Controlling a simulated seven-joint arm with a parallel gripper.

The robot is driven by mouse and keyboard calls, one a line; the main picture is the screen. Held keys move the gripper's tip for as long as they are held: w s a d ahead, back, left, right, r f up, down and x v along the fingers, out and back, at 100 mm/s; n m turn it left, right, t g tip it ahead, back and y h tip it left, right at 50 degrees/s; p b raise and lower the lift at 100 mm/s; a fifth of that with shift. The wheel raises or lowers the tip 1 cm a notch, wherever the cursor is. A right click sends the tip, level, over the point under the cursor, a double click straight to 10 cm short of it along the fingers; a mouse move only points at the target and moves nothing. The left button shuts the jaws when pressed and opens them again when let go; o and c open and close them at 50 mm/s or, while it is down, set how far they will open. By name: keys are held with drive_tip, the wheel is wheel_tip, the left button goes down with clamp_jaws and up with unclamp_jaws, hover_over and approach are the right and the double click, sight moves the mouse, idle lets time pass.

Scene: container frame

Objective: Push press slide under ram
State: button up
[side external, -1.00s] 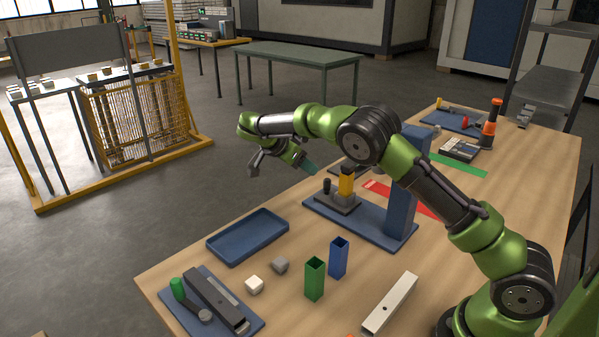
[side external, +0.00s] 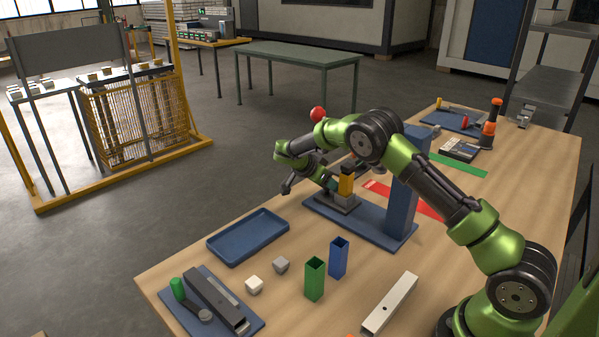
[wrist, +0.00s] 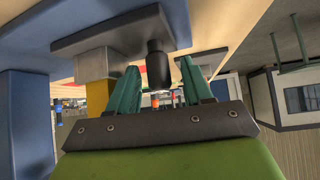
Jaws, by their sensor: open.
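The blue press stands on the table, with its column (side external: 402,205) at the right of its base (side external: 375,227). The dark press slide (side external: 337,206) lies on the left of the base and carries a grey block with a yellow block (side external: 346,182) on top. In the wrist view, the slide (wrist: 118,36) bears a black upright knob (wrist: 158,66), with the yellow block (wrist: 97,96) to its left. My gripper (wrist: 162,84) is open, its teal fingers either side of the knob in that view; contact is unclear. In the side view my gripper (side external: 328,186) is at the slide's left end. My arm hides the ram.
A red ball (side external: 318,114) shows above my arm. A blue tray (side external: 248,237), green (side external: 315,279) and blue (side external: 338,258) upright holders and small blocks (side external: 254,285) stand in front. A red strip (side external: 425,207) lies behind the press.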

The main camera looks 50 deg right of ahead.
sight(353, 207)
clamp_jaws()
drive_tip(key=shift+s+r, duration=0.1)
drive_tip(key=shift+s, duration=4.9)
unclamp_jaws()
drive_tip(key=v, duration=1.6)
drive_tip(key=shift+a+r, duration=0.2)
drive_tip(key=shift+a, duration=0.15)
